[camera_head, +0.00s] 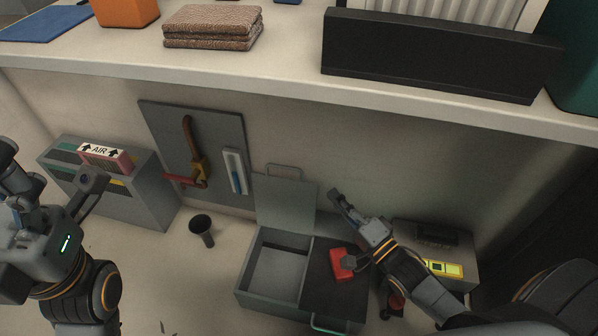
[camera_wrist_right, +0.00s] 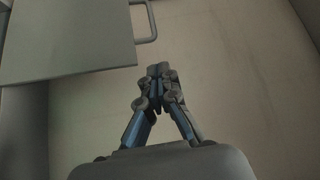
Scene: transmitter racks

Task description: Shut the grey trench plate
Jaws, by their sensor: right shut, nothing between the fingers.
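The grey trench plate (camera_head: 284,206) stands raised at the back of a low grey box (camera_head: 268,307), with a loop handle (camera_head: 284,171) on its top edge. The compartment in front of it is open and looks empty. My right gripper (camera_head: 337,196) is shut and empty, just right of the plate and apart from it in the head view. In the right wrist view the shut fingertips (camera_wrist_right: 158,70) are below and right of the plate (camera_wrist_right: 65,40) and its handle (camera_wrist_right: 150,22). My left gripper (camera_head: 50,170) is open and empty at the left edge, far from the plate.
A red object (camera_head: 342,264) sits on the box's dark right part. A black cup (camera_head: 202,230) stands on the floor to the left. A grey cabinet (camera_head: 150,200) is farther left, a yellow device (camera_head: 444,269) right. A counter (camera_head: 285,80) overhangs the back.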

